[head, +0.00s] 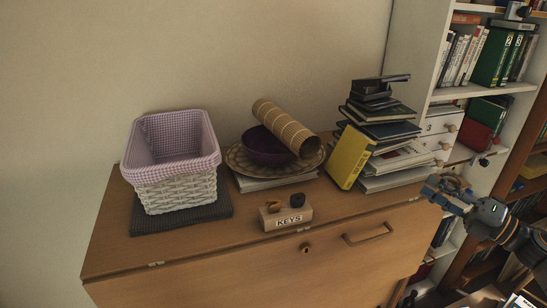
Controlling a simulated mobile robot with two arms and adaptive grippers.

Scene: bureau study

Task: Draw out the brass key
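A small wooden block labelled KEYS (290,220) stands on the bureau top near its front edge. A brass-coloured key head (273,206) shows at the block's left side, and a dark one (297,200) at its right. Their lower parts are hidden in the block. A small brass keyhole fitting (305,247) is on the bureau front below the block. My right gripper (438,186) is beyond the bureau's right end, well apart from the block and beside the bookcase; its fingers are too small to tell if open. My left gripper is not in view.
On the bureau (220,248) stand a lined white basket (175,190) on a dark mat, a plate with a purple bowl (262,146) and rolled mat, and book stacks with a leaning yellow book (350,156). The front strip around the block is clear.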

